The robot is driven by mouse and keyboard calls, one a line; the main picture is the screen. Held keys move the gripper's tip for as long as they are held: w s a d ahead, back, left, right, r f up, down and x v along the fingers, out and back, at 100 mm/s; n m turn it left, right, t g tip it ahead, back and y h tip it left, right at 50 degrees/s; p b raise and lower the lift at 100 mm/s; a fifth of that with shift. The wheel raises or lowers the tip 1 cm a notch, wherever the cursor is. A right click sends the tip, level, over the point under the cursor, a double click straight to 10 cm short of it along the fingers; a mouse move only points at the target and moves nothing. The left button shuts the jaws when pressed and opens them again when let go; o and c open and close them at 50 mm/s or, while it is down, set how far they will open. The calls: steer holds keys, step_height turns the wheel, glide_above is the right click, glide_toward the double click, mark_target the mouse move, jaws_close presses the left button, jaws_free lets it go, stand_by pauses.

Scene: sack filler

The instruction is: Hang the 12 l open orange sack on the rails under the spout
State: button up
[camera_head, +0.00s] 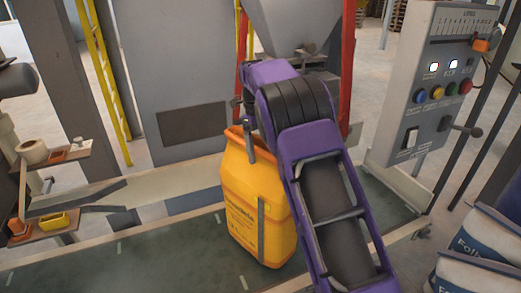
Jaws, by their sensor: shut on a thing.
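The orange sack (250,208) is upright above the dark green belt, left of my arm. I cannot tell whether its bottom touches the belt. Its top is open and shows a darker orange inside. My gripper (250,148) is shut on the sack's upper rim, and my purple arm hides the sack's upper right side. The grey spout (290,22) is a funnel behind and above the sack, at the top of the head view. Its lower end is partly covered by my arm. The rails under it are mostly hidden and cannot be made out clearly.
The green belt (85,262) runs across the front with a pale edge. A control panel (440,85) with coloured buttons stands at right. White filled sacks (480,262) lie at lower right. A shelf with small trays (55,222) is at left. The belt's left part is clear.

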steer(key=shift+f, duration=0.55)
steer(key=o, duration=1.5)
steer(key=r, duration=0.3)
steer(key=r+p, duration=0.1)
steer(key=r, duration=0.4)
steer(key=shift+w+a+r, duration=0.3)
steer(key=shift+a+r, duration=0.05)
